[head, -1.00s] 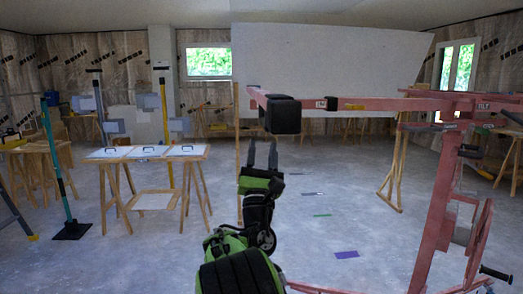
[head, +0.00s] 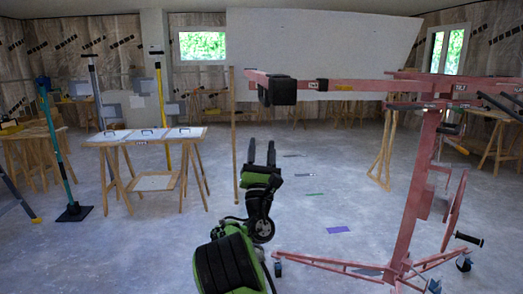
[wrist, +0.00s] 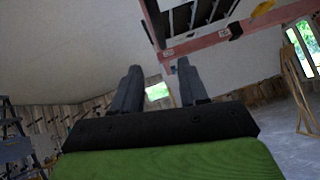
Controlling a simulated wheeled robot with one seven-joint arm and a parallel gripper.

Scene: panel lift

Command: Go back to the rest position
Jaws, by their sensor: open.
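My gripper (head: 261,152) is at the end of my green and black arm, in the lower middle of the head view. Its two dark fingers point up and stand apart with nothing between them. In the wrist view the fingers (wrist: 158,82) also show apart and empty. The pink panel lift (head: 418,195) stands to the right of the gripper. Its black-ended beam (head: 277,90) lies above and beyond the gripper, apart from it in the picture. A large white panel (head: 320,50) is up behind the beam.
A trestle table (head: 153,136) with white panels stands at the left. A teal prop (head: 58,150) and yellow prop (head: 161,100) stand near it. A wooden post (head: 234,130) stands behind my arm. The lift's wheeled legs (head: 340,265) spread over the floor at right. Floor between is mostly clear.

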